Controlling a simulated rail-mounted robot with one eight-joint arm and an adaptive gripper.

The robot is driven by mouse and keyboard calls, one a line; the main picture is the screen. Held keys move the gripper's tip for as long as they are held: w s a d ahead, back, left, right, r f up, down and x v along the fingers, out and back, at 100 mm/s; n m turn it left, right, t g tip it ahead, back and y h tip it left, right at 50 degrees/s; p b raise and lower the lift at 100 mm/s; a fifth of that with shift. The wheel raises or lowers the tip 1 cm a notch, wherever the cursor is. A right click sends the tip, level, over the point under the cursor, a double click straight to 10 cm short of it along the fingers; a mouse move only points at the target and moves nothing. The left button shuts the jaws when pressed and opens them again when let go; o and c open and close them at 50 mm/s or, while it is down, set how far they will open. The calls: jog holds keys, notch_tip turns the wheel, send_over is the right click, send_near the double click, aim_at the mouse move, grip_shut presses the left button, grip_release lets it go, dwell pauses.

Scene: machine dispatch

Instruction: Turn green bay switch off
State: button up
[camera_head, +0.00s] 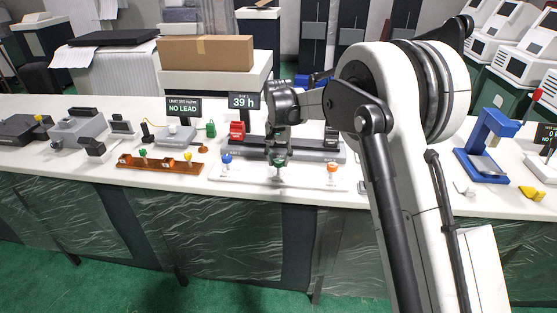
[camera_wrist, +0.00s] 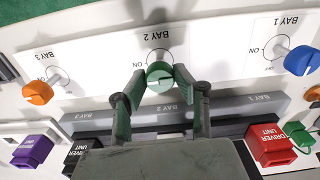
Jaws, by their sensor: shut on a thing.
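The green bay switch (camera_wrist: 160,78) is a round green knob at the BAY 2 label on a white switch panel (camera_wrist: 110,68). My gripper (camera_wrist: 160,84) is shut on this knob, with one finger on each side of it. In the head view my gripper (camera_head: 278,156) points down at the panel (camera_head: 250,178), and the green knob shows just below the fingertips. An ON mark stands beside the knob's dial. The other mark of this dial is hidden by the knob or fingers.
A blue knob (camera_wrist: 302,60) at BAY 1 and an orange knob (camera_wrist: 38,92) at BAY 3 flank the green one. A "39 h" sign (camera_head: 243,101) stands behind.

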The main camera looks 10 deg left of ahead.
jog(key=n+b, duration=0.1)
jog(key=n, duration=0.7)
jog(key=shift+n+b, duration=0.3)
jog(key=shift+b, duration=0.1)
jog(key=n, duration=0.4)
jog(key=shift+n+b, duration=0.3)
jog(key=n, duration=0.4)
jog(key=shift+n, duration=0.4)
jog(key=o, duration=1.1)
